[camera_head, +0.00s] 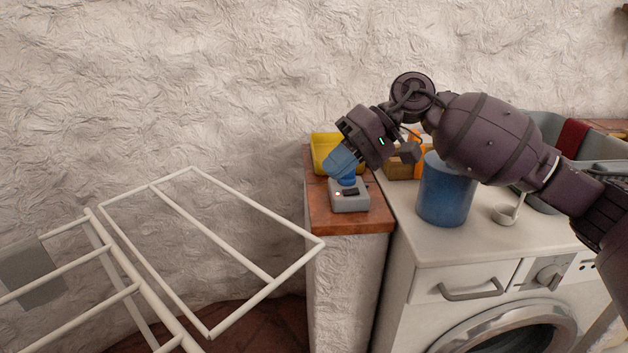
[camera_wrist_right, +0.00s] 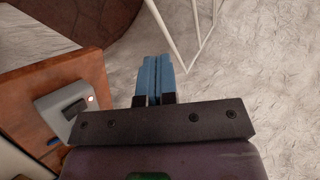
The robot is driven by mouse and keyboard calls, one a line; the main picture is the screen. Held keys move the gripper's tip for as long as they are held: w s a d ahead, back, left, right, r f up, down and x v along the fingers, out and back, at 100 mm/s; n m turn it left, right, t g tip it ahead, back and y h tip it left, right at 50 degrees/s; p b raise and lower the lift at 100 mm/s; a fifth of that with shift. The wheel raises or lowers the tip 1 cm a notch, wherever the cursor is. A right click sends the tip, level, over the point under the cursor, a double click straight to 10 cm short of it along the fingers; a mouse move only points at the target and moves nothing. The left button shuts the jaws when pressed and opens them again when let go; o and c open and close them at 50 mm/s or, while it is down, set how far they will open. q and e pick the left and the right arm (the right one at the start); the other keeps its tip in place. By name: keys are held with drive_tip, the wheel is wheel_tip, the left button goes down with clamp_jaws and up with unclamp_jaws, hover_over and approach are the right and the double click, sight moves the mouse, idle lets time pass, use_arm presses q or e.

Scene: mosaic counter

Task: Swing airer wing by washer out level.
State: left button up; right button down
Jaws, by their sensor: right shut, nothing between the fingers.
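The white wire airer (camera_head: 124,267) stands at the left in the head view. Its wing by the washer (camera_head: 262,292) is a white frame with a middle bar, spread out toward the counter and seeming to tilt; I cannot tell its exact angle. Part of the airer's wire frame (camera_wrist_right: 183,62) also shows at the top of the right wrist view. The washer (camera_head: 455,299) stands at the right. My right gripper (camera_head: 341,166) has blue fingers, shut and empty, over the tiled counter end; its fingers (camera_wrist_right: 154,76) show closed together in the wrist view. My left gripper is not in view.
A grey box with a switch (camera_head: 350,203) sits on the tiled ledge (camera_head: 320,221) below my right gripper. A yellow container (camera_head: 322,150) is behind it. A blue tub (camera_head: 446,191) and white scoop (camera_head: 505,213) stand on the washer. Grey cloth (camera_head: 32,273) hangs on the airer.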

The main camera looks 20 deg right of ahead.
drive_tip(key=d, duration=0.1)
drive_tip(key=d+r, duration=0.1)
drive_tip(key=d, duration=0.1)
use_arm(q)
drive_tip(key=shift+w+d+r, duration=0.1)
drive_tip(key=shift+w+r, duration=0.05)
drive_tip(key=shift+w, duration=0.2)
use_arm(e)
drive_tip(key=shift+a, duration=0.1)
